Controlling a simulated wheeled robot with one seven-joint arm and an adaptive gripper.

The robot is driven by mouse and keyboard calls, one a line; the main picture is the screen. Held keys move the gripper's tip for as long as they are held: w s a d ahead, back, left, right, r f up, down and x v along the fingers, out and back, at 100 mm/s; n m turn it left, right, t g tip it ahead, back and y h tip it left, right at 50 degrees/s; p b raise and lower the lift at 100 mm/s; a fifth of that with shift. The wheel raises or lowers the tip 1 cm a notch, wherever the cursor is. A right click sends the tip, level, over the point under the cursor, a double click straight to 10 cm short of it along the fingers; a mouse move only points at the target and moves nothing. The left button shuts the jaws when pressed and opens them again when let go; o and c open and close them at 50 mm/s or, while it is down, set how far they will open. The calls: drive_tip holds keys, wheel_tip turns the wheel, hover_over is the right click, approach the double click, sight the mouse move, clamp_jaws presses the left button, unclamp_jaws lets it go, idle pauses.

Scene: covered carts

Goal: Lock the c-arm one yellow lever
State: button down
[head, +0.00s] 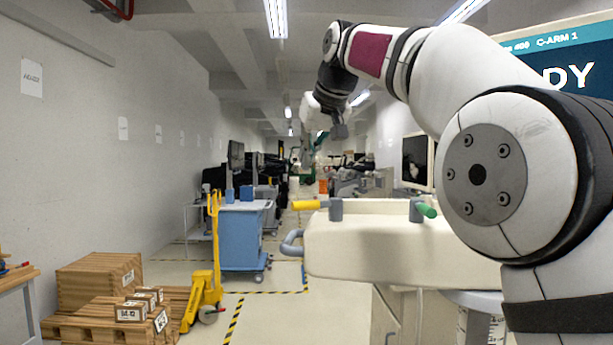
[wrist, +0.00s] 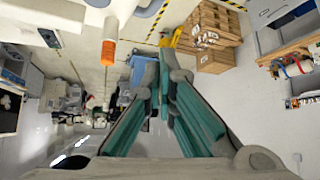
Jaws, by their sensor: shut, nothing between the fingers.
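The yellow lever (head: 310,204) lies roughly level on a grey mount at the left end of the pale c-arm cart (head: 390,250) in the head view. A green-ended lever (head: 427,211) sits on a second mount to its right. My gripper (head: 338,130) is above the cart top, well clear of the yellow lever. In the wrist view my gripper (wrist: 164,58) is shut and empty, its teal-padded fingers close together at the tips. An orange handle (wrist: 108,52) shows to their left, apart from them; I cannot tell if it is the yellow lever.
A screen (head: 560,70) reading C-ARM 1 stands behind my arm at right. A blue cart (head: 243,240), a yellow pallet jack (head: 207,275) and wooden crates (head: 98,280) stand at left. The floor between them and the c-arm cart is clear.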

wheel_tip(320, 180, down, 8)
drive_tip(key=w+p, duration=0.2)
drive_tip(key=shift+w+a+r+p, duration=0.2)
drive_tip(key=shift+a+p, duration=0.1)
drive_tip(key=shift+a, duration=0.15)
drive_tip(key=shift+s, duration=0.1)
